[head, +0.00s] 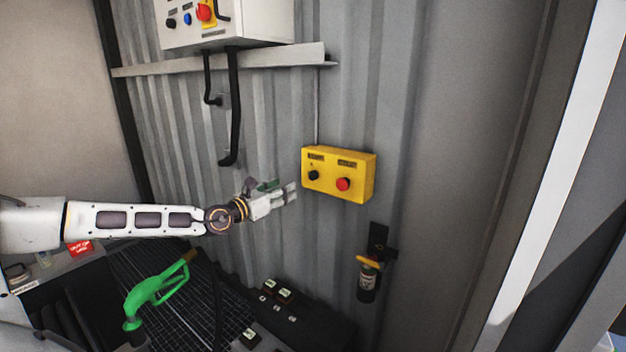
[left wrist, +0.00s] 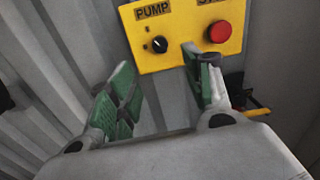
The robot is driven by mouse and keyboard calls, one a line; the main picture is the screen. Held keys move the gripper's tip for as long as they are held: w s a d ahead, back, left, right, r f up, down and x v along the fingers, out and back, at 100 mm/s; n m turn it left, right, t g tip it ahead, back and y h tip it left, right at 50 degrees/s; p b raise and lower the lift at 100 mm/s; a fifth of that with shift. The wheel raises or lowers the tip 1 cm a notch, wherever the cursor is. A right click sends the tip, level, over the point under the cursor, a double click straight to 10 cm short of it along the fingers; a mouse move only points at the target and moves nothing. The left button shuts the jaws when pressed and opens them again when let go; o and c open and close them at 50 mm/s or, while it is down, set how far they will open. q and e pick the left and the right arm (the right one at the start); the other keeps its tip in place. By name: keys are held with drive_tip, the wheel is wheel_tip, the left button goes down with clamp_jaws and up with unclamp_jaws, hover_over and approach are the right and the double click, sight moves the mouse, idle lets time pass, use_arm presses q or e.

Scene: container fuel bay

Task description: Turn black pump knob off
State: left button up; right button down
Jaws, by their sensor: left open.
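The black pump knob (head: 313,175) is on the left of a yellow box (head: 357,187) on the corrugated wall, beside a red button (head: 343,184). In the left wrist view the knob (left wrist: 159,45) sits under the label PUMP, with a pale mark on its face, and the red button (left wrist: 219,31) is to its right. My left gripper (head: 291,191) is just left of the box, apart from the knob. Its green-padded fingers (left wrist: 160,92) are spread and empty, with the knob beyond the gap between them. My right gripper is not in view.
A white control box (head: 240,25) with knobs and a red switch hangs above, over a ledge (head: 230,62) and black cables. A small extinguisher (head: 367,280) hangs below the yellow box. A green fuel nozzle (head: 155,290) stands at lower left. The wall right of the yellow box is clear.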

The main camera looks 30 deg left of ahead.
use_arm(q)
drive_tip(key=shift+w, duration=0.25)
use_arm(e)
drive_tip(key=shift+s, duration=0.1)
use_arm(q)
drive_tip(key=p, duration=0.4)
approach(311, 176)
drive_tip(key=shift+w, duration=1.35)
drive_tip(key=shift+w+d+p, duration=0.3)
drive_tip(key=shift+w+p, duration=0.3)
drive_tip(key=shift+w, duration=0.05)
drive_tip(key=shift+w+d+p, duration=0.15)
drive_tip(key=shift+w+p, duration=0.45)
drive_tip(key=shift+w, duration=1.25)
drive_tip(key=shift+w+d+f+p, duration=0.15)
drive_tip(key=shift+w+p, duration=0.2)
drive_tip(key=shift+w, duration=0.3)
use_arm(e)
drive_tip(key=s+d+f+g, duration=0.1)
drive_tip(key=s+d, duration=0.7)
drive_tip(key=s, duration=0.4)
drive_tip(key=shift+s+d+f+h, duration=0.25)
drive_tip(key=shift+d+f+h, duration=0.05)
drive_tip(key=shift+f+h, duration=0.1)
